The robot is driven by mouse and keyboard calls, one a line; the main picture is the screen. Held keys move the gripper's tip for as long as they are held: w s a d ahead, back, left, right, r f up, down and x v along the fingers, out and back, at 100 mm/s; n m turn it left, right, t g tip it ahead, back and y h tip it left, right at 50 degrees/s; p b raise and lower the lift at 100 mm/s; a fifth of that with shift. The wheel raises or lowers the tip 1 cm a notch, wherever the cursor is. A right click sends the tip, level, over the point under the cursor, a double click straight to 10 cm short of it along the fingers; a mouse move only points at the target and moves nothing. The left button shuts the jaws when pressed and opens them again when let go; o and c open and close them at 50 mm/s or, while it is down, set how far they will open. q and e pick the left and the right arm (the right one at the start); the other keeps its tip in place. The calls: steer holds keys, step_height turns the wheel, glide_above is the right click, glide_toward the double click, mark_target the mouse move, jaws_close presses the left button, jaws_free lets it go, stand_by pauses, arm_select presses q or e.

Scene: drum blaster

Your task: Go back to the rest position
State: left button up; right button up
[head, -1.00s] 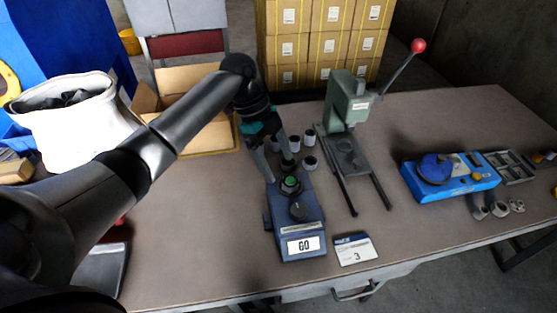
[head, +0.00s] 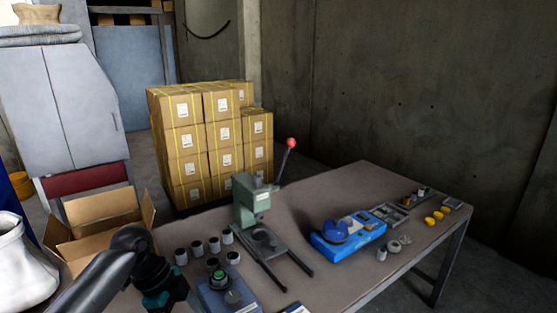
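My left arm comes in from the bottom left. My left gripper (head: 168,298), black with teal parts, is at the bottom edge, left of the blue-grey device (head: 222,296) with a green button and a dark knob. Its fingers are mostly cut off or too dark to make out, so I cannot tell its opening. I see nothing held in it. My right gripper is not in view.
On the brown table (head: 345,188) stand a green lever press (head: 252,205) with a red knob, several small cups (head: 198,249) and a blue machine (head: 345,235). Stacked cartons (head: 205,140) stand behind. An open box (head: 100,225) and white sack (head: 22,265) are at left.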

arm_select(q)
steer(key=s+d+f+n+t, duration=0.1)
steer(key=s+d+f+n, duration=0.4)
steer(key=s+f, duration=0.2)
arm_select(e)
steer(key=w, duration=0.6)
arm_select(q)
steer(key=s+a+r+n+t+y, duration=0.1)
steer(key=s+a+n+t+y, duration=0.1)
steer(key=s+n, duration=0.45)
steer(key=s+a+r+n+t+y, duration=0.1)
steer(key=s+a+r+n+y, duration=0.1)
steer(key=s+n, duration=0.4)
step_height(320, 180, down, 26)
steer(key=s+m+g+b, duration=0.1)
steer(key=s+b, duration=0.2)
steer(key=s+a+f+g+b, duration=0.1)
steer(key=s+a+f+b, duration=0.1)
steer(key=s+f, duration=1.3)
step_height(320, 180, down, 2)
steer(key=shift+s+a+f+g+b, duration=0.1)
steer(key=shift+s+a+g+b, duration=0.15)
steer(key=shift+b, duration=0.55)
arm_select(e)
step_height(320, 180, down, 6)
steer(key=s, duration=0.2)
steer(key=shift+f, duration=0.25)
